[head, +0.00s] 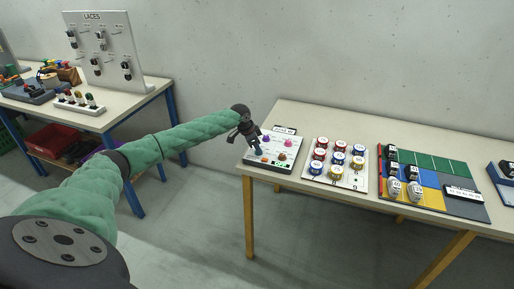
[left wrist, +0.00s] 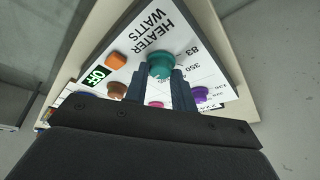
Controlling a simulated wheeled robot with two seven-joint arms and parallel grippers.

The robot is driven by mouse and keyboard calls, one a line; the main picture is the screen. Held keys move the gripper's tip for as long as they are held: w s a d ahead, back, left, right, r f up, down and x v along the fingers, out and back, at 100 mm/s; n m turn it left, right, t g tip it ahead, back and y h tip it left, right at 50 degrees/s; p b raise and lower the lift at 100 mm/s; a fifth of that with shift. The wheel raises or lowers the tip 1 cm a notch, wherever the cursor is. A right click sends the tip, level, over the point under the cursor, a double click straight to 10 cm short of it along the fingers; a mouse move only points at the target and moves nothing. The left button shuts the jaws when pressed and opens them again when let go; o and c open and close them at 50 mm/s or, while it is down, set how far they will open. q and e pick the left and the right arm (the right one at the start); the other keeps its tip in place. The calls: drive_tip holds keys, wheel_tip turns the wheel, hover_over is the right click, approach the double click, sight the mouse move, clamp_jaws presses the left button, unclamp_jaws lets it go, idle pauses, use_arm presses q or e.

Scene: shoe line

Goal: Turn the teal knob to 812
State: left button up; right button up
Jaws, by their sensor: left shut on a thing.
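The teal knob (left wrist: 160,64) is on the white panel labelled "HEATER WATTS" (left wrist: 207,60). In the left wrist view, my left gripper (left wrist: 160,78) has its two fingers closed around the teal knob. In the head view, my left gripper (head: 257,150) reaches down to the left part of the panel (head: 285,143), and its fingers cover most of the knob. Scale numbers such as 83 and 350 show beside the knob in the wrist view; the pointer and 812 cannot be made out. My right gripper is not in view.
An orange knob (left wrist: 116,61), a brown knob (left wrist: 117,90), a purple knob (left wrist: 200,94) and a green display (left wrist: 95,76) sit close by. A board of round coloured pieces (head: 338,160) stands right of the panel. A coloured mat (head: 432,180) lies farther right.

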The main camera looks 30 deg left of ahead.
use_arm(q)
drive_tip(key=shift+r, duration=0.1)
drive_tip(key=o, duration=0.9)
drive_tip(key=shift+o, duration=0.4)
drive_tip(key=shift+s+a+r, duration=0.1)
drive_tip(key=shift+r, duration=0.05)
drive_tip(key=b+v, duration=0.2)
drive_tip(key=v, duration=0.5)
drive_tip(key=shift+r+b, duration=0.25)
drive_tip(key=shift+b, duration=0.1)
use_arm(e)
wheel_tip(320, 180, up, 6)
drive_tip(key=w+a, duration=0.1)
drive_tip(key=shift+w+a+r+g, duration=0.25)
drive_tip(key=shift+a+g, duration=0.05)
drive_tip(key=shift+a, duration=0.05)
use_arm(q)
drive_tip(key=shift+f, duration=0.1)
